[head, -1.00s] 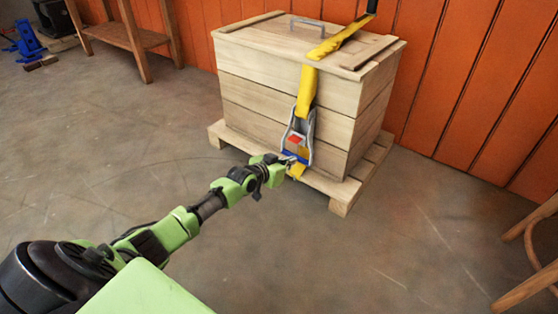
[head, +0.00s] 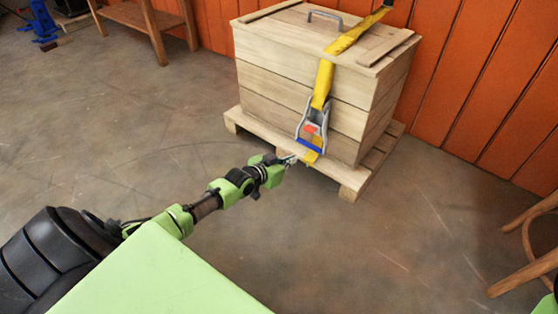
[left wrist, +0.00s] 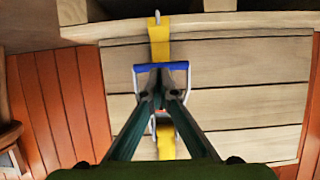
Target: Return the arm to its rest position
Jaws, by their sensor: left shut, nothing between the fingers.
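My left arm reaches in from the left in the head view, and its gripper (head: 289,159) is shut and empty. It is a little left of and in front of the ratchet buckle (head: 311,130), apart from it in the picture. The buckle has a grey metal frame, a blue bar and a red part, and hangs on a yellow strap (head: 323,85) over a wooden crate (head: 272,81). In the left wrist view the shut fingers (left wrist: 161,84) overlap the buckle's blue bar (left wrist: 183,66). A small green piece of my right side shows at the lower right edge.
The crate stands on a wooden pallet (head: 349,181) by an orange plank wall (head: 461,75). A wooden stool (head: 529,262) is at the right. A wooden table (head: 150,20) and a blue jack (head: 41,19) are at the back left. The concrete floor between is clear.

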